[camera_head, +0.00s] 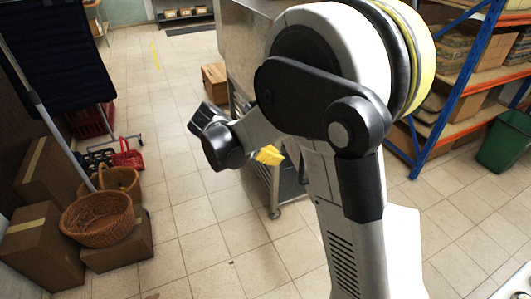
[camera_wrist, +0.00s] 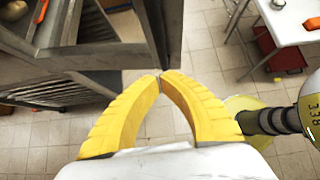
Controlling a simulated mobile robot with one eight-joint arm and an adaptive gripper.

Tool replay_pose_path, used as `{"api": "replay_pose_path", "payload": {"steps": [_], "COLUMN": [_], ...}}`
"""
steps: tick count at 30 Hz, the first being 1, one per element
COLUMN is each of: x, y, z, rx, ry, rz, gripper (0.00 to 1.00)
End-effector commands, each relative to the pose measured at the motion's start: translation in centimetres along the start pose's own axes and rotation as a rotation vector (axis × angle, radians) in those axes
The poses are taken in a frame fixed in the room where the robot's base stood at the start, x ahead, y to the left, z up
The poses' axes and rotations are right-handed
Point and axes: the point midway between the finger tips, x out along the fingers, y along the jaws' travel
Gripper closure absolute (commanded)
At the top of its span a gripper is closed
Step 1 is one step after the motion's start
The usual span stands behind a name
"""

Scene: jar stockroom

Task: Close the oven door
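The oven appears to be the steel unit on a wheeled stand; its metal side (camera_head: 243,45) shows in the head view, partly hidden behind my arm. In the wrist view the steel body (camera_wrist: 95,58) fills the upper left, with slatted racks inside it. A dark grey upright panel (camera_wrist: 163,25), apparently the open oven door, stands at the upper middle. My gripper (camera_wrist: 160,74) has its yellow fingertips together just below the panel's lower end; I cannot tell whether they touch it. Yellow finger parts also show in the head view (camera_head: 269,155). Nothing shows between the fingers.
Wicker baskets (camera_head: 97,219) and cardboard boxes (camera_head: 40,250) stand at the left. A blue and orange shelf rack (camera_head: 462,75) and a green bin (camera_head: 504,142) are at the right. A white table (camera_wrist: 290,22) shows in the wrist view.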

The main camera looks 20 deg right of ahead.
Motion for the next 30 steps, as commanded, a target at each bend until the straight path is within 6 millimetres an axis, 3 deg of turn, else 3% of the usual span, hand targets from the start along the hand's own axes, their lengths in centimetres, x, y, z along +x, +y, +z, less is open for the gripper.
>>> {"api": "replay_pose_path", "payload": {"steps": [4,10,30], "x": [3.2,4.9,6.1], "y": [0.0,0.0,-0.4], "z": [-0.1,2.1,3.5], "rx": [0.003,0.002,-0.007], "ry": [0.000,0.001,0.001], "rz": [-0.002,-0.001,0.009], "gripper": [1.00,1.00,1.00]}}
